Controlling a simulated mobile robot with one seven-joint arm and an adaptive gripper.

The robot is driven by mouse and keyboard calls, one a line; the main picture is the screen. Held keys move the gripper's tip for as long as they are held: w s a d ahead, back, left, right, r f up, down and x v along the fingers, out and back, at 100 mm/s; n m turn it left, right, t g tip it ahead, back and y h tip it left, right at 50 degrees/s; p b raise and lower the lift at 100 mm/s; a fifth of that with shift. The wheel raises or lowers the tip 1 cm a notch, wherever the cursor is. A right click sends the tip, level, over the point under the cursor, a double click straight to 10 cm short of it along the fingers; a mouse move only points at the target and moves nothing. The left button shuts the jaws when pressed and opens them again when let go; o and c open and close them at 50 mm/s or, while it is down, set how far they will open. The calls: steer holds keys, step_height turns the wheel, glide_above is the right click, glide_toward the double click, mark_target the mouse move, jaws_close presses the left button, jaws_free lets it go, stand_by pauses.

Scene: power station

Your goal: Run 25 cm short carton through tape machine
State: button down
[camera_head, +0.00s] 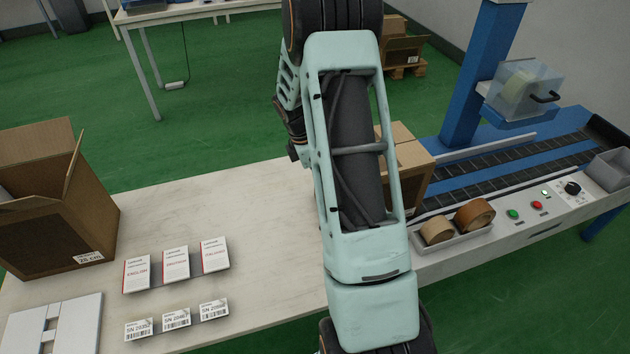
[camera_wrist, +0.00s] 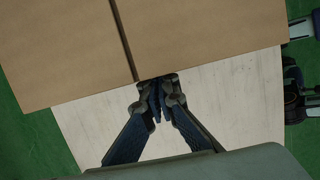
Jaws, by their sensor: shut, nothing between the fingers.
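A brown carton (camera_head: 412,170) with its top flaps folded down stands at the tape machine's infeed end, partly hidden behind my arm. In the wrist view the carton (camera_wrist: 200,35) shows its flaps meeting at a dark, untaped seam. My gripper (camera_wrist: 157,97) is shut and empty, its fingertips close to the carton's near edge by the seam; I cannot tell if they touch it. In the head view my arm hides the fingertips. The tape machine (camera_head: 470,165) has a roller bed, a blue column and a clear-covered tape head (camera_head: 525,88).
An open carton (camera_head: 50,215) with raised flaps stands on the left of the pale table (camera_head: 260,210). Booklets (camera_head: 175,264), serial labels (camera_head: 176,319) and a white insert (camera_head: 55,325) lie before it. Tape rolls (camera_head: 474,215) and green and red buttons (camera_head: 537,205) line the machine's front.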

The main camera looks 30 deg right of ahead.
steer(key=shift+a, duration=0.1)
steer(key=w+a+r+p, duration=0.1)
steer(key=a+r, duration=0.5)
steer(key=r, duration=0.3)
steer(key=shift+w+r+p, duration=0.15)
steer(key=shift+r+p, duration=0.15)
steer(key=shift+r, duration=0.05)
